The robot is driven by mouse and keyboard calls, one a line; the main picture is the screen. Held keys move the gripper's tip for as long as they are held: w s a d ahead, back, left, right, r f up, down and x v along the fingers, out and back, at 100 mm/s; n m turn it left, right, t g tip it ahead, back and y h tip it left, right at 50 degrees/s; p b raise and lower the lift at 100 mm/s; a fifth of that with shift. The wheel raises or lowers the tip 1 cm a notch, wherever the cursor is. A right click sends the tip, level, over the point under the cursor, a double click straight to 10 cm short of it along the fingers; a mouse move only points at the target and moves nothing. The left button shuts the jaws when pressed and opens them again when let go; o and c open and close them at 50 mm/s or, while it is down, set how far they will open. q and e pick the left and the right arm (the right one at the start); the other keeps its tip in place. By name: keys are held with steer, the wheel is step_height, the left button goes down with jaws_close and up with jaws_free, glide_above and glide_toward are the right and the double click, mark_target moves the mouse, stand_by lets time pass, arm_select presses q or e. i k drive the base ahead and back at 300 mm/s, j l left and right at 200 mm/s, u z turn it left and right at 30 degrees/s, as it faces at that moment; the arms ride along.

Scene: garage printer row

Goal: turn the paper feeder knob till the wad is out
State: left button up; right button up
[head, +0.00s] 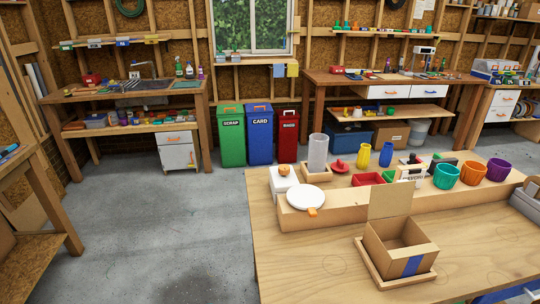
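On the raised wooden shelf (420,196) of the table in front of me is a white box-shaped unit (283,184) with a small orange-brown knob-like piece (285,169) on top. I cannot tell for sure whether this is the paper feeder and its knob. In front of it lies a white round disc (305,195) with an orange tab (312,212) at its front edge. A clear upright cylinder (317,152) stands behind on a wooden base. I can make out no paper wad. Neither of my grippers is in view.
An open cardboard box (412,262) sits in a wooden tray (367,264) on the table. A red tray (368,179), yellow and blue bottles, and teal, orange and purple pots (499,169) share the shelf. The table's front left (310,265) is clear.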

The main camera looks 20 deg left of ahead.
mark_target(284, 170)
steer(key=i+j, duration=0.1)
steer(key=j, duration=0.4)
steer(key=i+j, duration=0.1)
steer(key=j, duration=0.4)
steer(key=i+j+z, duration=0.1)
steer(key=j, duration=0.4)
steer(key=i+j, duration=0.1)
steer(key=j, duration=0.4)
steer(key=i+j+z, duration=0.1)
steer(key=j, duration=0.45)
steer(key=i+j, duration=0.4)
steer(key=i, duration=0.2)
steer(key=i+j+z, duration=0.1)
steer(key=i+j, duration=0.3)
steer(key=i, duration=0.25)
